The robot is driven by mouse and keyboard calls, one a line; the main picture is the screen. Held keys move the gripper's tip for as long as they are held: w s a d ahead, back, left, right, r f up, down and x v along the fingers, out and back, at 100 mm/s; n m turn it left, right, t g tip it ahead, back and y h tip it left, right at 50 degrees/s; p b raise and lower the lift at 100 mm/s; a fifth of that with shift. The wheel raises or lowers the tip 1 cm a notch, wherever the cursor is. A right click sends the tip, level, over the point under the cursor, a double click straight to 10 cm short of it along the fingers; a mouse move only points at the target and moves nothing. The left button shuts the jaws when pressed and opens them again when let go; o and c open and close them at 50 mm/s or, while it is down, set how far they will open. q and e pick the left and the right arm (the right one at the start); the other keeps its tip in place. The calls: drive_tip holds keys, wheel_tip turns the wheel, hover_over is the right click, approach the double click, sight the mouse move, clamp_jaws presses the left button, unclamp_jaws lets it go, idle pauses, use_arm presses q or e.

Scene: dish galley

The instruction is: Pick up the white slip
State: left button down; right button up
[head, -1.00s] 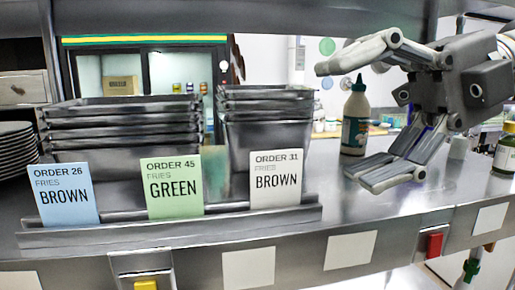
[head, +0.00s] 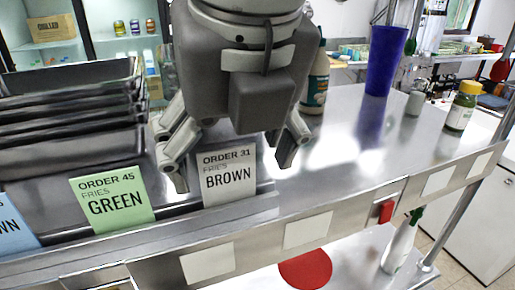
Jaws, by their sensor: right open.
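The white slip (head: 229,180), printed "ORDER 31 FRIES BROWN", stands upright in the metal rail (head: 180,221) along the shelf's front. My right gripper (head: 234,172) is over the slip, pointing down, with its fingers spread open. One finger is at the slip's left edge and the other is off its right side. I cannot tell whether either finger touches it. The gripper body hides what is behind the slip. My left gripper is not in view.
The green slip (head: 112,200) stands left of the white one, and a blue slip (head: 14,222) is at the left edge. Stacked metal pans (head: 75,115) are behind. A bottle (head: 316,85), a blue cup (head: 384,60) and a yellow-capped jar (head: 462,106) stand right. The shelf's middle right is clear.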

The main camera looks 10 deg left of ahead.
sight(229, 171)
drive_tip(key=p+x, duration=0.1)
drive_tip(key=x, duration=0.2)
drive_tip(key=shift+w+f+p, duration=0.1)
drive_tip(key=shift+f+p, duration=0.1)
drive_tip(key=shift+p, duration=0.15)
drive_tip(key=shift+w+a+f, duration=0.1)
drive_tip(key=shift+a+f, duration=0.05)
drive_tip(key=shift+f, duration=0.25)
drive_tip(key=c, duration=0.7)
drive_tip(key=shift+c, duration=0.2)
